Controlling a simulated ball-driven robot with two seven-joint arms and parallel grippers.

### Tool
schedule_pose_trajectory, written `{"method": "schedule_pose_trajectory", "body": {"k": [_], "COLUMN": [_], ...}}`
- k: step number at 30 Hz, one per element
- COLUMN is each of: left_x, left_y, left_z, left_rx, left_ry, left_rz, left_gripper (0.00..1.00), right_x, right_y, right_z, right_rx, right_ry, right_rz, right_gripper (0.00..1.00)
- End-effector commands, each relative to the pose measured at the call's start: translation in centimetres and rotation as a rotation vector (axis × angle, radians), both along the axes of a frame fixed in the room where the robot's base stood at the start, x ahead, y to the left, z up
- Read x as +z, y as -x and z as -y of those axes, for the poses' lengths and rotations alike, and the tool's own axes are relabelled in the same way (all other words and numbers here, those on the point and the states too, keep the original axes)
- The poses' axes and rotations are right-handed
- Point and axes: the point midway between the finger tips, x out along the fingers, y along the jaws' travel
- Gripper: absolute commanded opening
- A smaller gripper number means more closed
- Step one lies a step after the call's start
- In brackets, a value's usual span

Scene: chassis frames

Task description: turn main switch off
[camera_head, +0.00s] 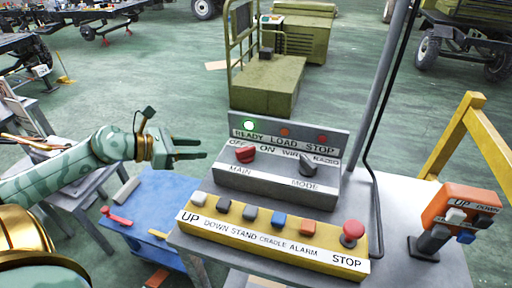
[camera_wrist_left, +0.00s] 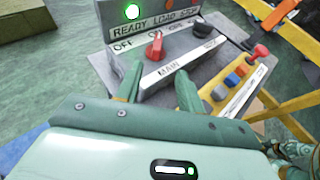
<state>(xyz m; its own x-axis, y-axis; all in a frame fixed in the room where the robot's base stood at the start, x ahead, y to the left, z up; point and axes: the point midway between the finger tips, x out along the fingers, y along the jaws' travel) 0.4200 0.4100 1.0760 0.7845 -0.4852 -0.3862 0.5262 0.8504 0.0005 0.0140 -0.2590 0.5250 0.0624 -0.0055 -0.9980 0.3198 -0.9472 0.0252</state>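The main switch (camera_head: 246,153) is a red rotary knob above the MAIN label, on the grey upper box (camera_head: 270,178) of the control panel. OFF and ON are printed behind it. In the left wrist view the knob (camera_wrist_left: 154,46) appears to point toward ON. The READY lamp (camera_head: 248,126) glows green. My left gripper (camera_head: 203,148) is open and empty, left of the knob and apart from it. In the left wrist view its two fingers (camera_wrist_left: 159,78) point toward the knob with a gap between them. My right gripper is not in view.
A black MODE knob (camera_head: 308,164) is right of the main switch. A yellow button strip (camera_head: 270,243) with a red STOP button (camera_head: 352,232) lies in front. An orange pendant box (camera_head: 462,208) stands at right. A blue table (camera_head: 165,200) is below my left arm.

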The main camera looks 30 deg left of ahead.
Motion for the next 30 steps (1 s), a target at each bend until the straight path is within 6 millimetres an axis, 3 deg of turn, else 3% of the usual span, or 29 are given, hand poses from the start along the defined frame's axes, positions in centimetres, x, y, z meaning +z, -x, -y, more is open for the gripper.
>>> {"method": "schedule_pose_trajectory", "body": {"k": [14,24,30], "left_x": [-3.2,-5.1,-6.0], "left_y": [-6.3,-10.7,-12.4], "left_z": [3.6,6.4,7.4], "left_rx": [0.003,0.005,0.005], "left_ry": [-0.001,0.003,0.001], "left_rz": [0.007,0.006,0.004], "left_gripper": [0.38,0.38,0.38], "right_x": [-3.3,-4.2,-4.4], "right_y": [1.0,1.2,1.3], "right_z": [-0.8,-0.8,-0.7], "right_rx": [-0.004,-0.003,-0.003], "right_ry": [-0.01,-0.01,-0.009], "right_rz": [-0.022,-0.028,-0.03], "right_gripper": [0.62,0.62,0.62]}}
